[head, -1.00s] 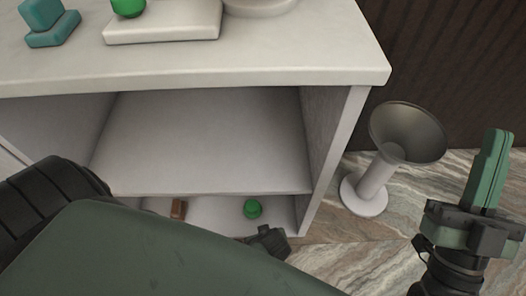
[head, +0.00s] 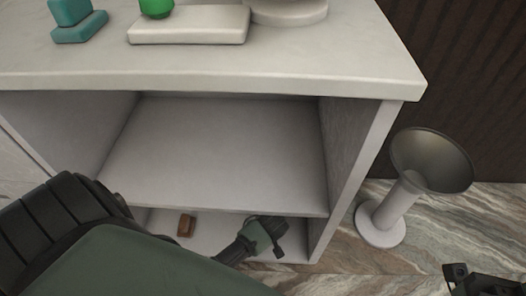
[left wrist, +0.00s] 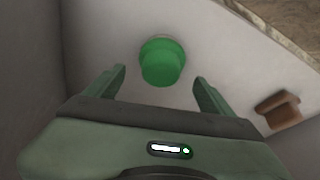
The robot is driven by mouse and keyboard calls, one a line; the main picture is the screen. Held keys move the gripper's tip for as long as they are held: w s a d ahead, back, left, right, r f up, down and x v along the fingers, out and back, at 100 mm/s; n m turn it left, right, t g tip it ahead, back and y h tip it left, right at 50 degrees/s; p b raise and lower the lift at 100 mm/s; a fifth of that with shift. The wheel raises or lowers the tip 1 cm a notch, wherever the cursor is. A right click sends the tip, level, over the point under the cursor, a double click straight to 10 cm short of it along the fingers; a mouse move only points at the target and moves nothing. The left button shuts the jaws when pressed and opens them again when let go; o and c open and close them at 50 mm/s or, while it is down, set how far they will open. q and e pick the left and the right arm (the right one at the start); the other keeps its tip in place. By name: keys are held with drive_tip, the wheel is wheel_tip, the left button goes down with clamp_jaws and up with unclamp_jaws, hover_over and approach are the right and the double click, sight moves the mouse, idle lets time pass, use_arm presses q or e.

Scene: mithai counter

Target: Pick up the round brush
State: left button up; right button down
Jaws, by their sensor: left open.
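A round green piece (left wrist: 161,62), which I take to be the round brush, stands on the white bottom shelf in the left wrist view. My left gripper (left wrist: 158,80) is open, with one finger on each side of the near side of the green piece; the fingers look apart from it. In the head view my left gripper (head: 268,232) is inside the low compartment, and it hides the green piece there.
A brown block (head: 186,225) lies on the bottom shelf, also in the left wrist view (left wrist: 278,109). The middle shelf (head: 220,150) is empty above my gripper. A side wall (head: 350,170) bounds the compartment. A flared stand (head: 400,200) is on the floor to the right.

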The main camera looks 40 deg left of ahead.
use_arm(q)
drive_tip(key=b+x, duration=0.2)
drive_tip(key=x, duration=0.2)
drive_tip(key=shift+f, duration=0.55)
drive_tip(key=c, duration=1.5)
drive_tip(key=shift+o, duration=0.2)
drive_tip(key=shift+r, duration=0.25)
